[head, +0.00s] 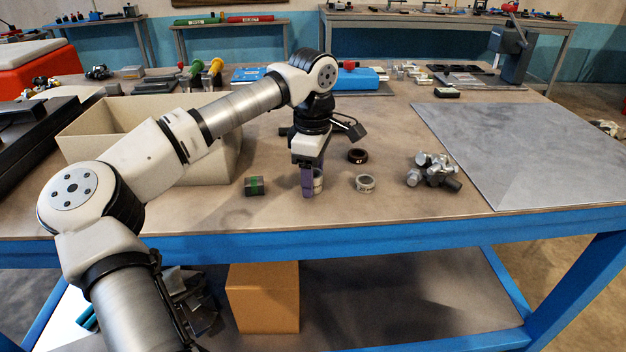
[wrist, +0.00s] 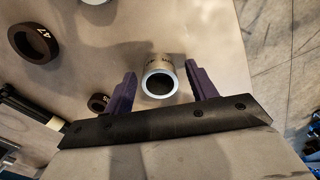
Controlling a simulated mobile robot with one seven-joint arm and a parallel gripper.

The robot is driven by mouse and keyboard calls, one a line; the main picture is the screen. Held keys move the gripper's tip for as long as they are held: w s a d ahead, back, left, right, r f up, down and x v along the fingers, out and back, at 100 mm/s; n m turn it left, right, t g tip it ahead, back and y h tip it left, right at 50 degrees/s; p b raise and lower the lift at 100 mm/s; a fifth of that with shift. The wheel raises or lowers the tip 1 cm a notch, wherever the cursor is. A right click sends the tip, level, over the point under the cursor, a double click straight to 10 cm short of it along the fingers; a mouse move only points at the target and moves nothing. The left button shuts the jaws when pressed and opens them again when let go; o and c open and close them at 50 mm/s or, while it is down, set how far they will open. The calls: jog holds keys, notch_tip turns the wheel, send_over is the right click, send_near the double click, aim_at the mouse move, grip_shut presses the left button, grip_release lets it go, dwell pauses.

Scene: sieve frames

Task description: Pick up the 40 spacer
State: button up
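A silvery, tube-like spacer (wrist: 158,80) stands upright between the fingers of my gripper (wrist: 162,88) in the wrist view, with a gap on each side. Marks on its wall are too blurred to read. In the head view, my gripper (head: 311,188) is low over the table, its purple fingers partly hiding this spacer (head: 319,182). A second silvery ring (head: 365,183) lies to the right. A dark ring (head: 357,156) lies behind it; the wrist view shows a dark ring (wrist: 33,44) marked 47. A smaller dark ring (wrist: 98,102) lies beside the left finger. I cannot read a 40.
A beige bin (head: 225,165) stands left of my gripper, under my arm. A small dark block with green (head: 255,186) lies left of the gripper. A heap of grey metal pieces (head: 434,172) lies to the right, before a grey mat (head: 540,145). The front table edge is close.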

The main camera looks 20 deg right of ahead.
jog(key=c, duration=1)
jog(key=shift+r, duration=0.1)
